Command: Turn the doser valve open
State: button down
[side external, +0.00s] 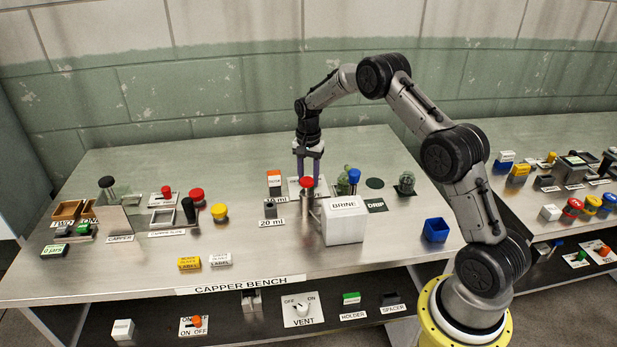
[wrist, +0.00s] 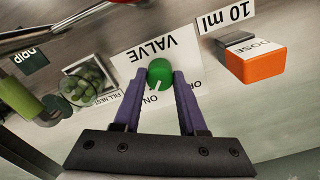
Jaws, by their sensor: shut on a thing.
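The doser valve is a round green knob (wrist: 160,71) with a white pointer mark, on a white plate (wrist: 128,62) lettered VALVE, upside down in the wrist view. My gripper (wrist: 161,80) has its two purple fingers closed on either side of the knob. The pointer mark slants to the lower left, roughly toward the ON lettering; the other lettering is partly hidden by the right finger.
An orange-topped dose block (wrist: 257,66) by the 10 ml label stands close beside the plate. A clear vessel of green contents (wrist: 90,82) is on the other side. The white BRINE box (side external: 343,224) stands in front. The bench's front left is mostly open.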

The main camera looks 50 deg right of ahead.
jog(key=shift+r+m, duration=0.1)
jog(key=shift+m, duration=0.3)
jog(key=shift+c, duration=2.3)
grip_release()
notch_tip(320, 180, up, 14)
